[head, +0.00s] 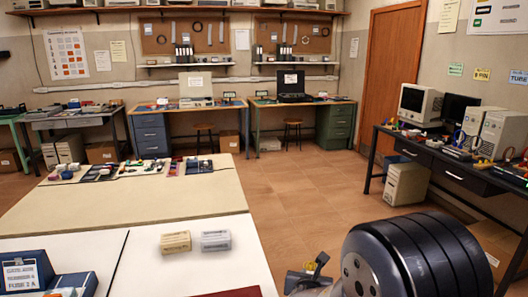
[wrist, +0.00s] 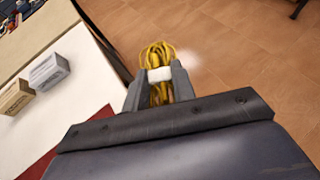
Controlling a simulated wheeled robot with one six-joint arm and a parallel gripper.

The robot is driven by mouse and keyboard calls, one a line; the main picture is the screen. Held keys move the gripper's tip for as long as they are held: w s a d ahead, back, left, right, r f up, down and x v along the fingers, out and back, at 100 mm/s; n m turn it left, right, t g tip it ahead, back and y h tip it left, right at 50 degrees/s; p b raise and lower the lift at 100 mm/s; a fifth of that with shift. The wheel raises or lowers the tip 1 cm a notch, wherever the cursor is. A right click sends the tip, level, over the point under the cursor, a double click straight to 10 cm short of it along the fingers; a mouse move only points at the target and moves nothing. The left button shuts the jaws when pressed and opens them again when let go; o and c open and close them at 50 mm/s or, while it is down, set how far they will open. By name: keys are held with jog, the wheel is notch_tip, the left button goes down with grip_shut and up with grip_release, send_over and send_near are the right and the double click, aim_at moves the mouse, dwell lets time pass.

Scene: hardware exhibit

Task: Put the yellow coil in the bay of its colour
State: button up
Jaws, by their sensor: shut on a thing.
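The yellow coil (wrist: 157,52), a bundle of looped cable with a white band round its middle, is in the wrist view. My gripper (wrist: 158,75) is shut on it, with one finger on each side of the band. The coil is held above the brown tiled floor, beside the edge of the white table. In the head view my gripper (head: 310,272) is at the bottom, right of the white table; I cannot make out the coil there. I cannot pick out a yellow bay for certain in either view.
A beige box (head: 176,242) and a grey box (head: 215,240) stand on the white table (head: 140,272). A dark desk (head: 450,163) with computers and coloured parts runs along the right wall under coloured signs (head: 481,74). The tiled floor (head: 310,185) between is clear.

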jog(key=s+a+f+n+y+b, duration=0.1)
jog(key=s+a+n+y, duration=0.25)
jog(key=a, duration=1.05)
jog(key=s+a+n+y+b, duration=0.2)
jog(key=s+a, duration=0.2)
jog(key=a, duration=1.1)
notch_tip(320, 180, down, 6)
jog(key=shift+a+r+b, duration=0.15)
jog(key=shift+r+b, duration=0.05)
jog(key=shift+b, duration=0.45)
jog(key=shift+y, duration=0.25)
jog(key=shift+f+b, duration=0.3)
jog(key=shift+f, duration=1.9)
jog(key=shift+f+b, duration=0.2)
jog(key=shift+b, duration=0.1)
jog(key=o, duration=0.7)
jog(key=shift+r, duration=0.1)
